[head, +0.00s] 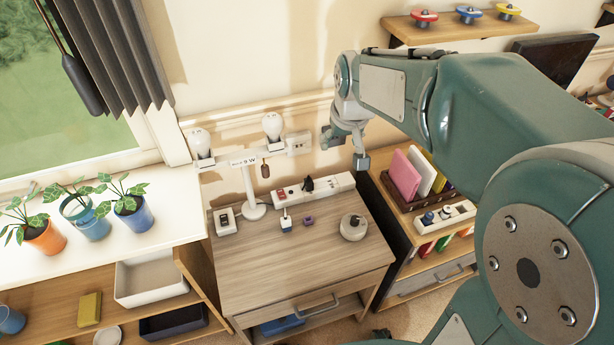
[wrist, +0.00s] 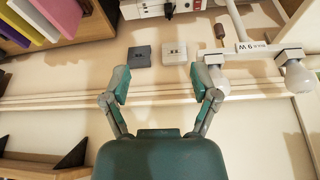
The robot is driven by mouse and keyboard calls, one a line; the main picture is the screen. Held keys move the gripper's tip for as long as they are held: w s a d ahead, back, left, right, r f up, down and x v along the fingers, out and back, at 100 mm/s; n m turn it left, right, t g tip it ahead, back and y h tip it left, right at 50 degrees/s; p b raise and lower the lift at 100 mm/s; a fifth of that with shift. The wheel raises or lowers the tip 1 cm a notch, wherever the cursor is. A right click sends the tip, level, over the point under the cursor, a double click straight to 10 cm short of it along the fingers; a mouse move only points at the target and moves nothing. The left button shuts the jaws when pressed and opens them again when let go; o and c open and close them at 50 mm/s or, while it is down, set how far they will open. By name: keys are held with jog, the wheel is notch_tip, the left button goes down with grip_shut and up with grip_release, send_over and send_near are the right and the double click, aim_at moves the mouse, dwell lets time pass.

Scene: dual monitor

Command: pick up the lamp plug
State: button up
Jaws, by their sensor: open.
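My gripper (head: 343,150) is open and empty, raised near the wall above the back right of the wooden table. In the wrist view its two fingers (wrist: 163,80) are spread apart with only wall between them. A small blue-and-white plug-like piece (head: 286,222) stands on the table, apart from my gripper; I cannot tell for sure that it is the lamp plug. A dark plug (head: 308,184) sits on the white power strip (head: 338,183). The white two-bulb lamp (head: 250,185) stands at the table's back left and also shows in the wrist view (wrist: 258,50).
On the table (head: 300,262) are a small purple piece (head: 308,220), a round beige object (head: 353,227) and a white switch box (head: 225,222). A grey wall socket (wrist: 139,55) and a white one (wrist: 175,52) face my gripper. A shelf with books (head: 402,175) stands right.

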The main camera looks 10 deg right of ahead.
jog(key=w+a+f+g, duration=0.1)
jog(key=w+a+f, duration=0.1)
jog(key=w+f, duration=0.75)
jog(key=n+g, duration=0.1)
send_near(309, 181)
jog(key=f, duration=0.3)
jog(key=w+f, duration=0.1)
jog(key=f, duration=0.6)
jog(key=shift+w+a+f, duration=0.15)
jog(key=shift+w+f, duration=0.05)
jog(key=shift+w, duration=0.2)
jog(key=shift+c, duration=0.3)
grip_shut()
